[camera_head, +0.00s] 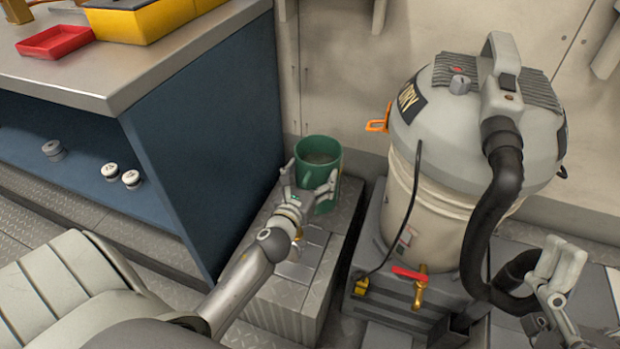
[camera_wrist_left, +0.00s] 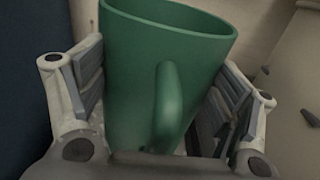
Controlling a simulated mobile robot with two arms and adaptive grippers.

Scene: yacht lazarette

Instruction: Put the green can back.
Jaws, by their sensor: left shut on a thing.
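The green can (camera_head: 318,150) is open-topped, has a handle on its side and looks upright in the head view. It is at the far end of a low grey metal step, beside the blue cabinet side. My left gripper (camera_head: 308,190) is shut on it, with a finger pad on each side in the left wrist view. There the can (camera_wrist_left: 140,80) fills the middle, its handle facing the camera. The can's base is hidden, so I cannot tell whether it touches the step. My right gripper (camera_head: 560,262) is at the right edge, away from the can.
The grey step (camera_head: 285,318) has a tread-plate top. A large wet/dry vacuum (camera_head: 440,190) with a black hose stands to its right. The metal bench top (camera_head: 130,75) carries a yellow bin (camera_head: 150,20) and a red tray (camera_head: 55,42). White knobs (camera_head: 111,171) sit on the shelf below.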

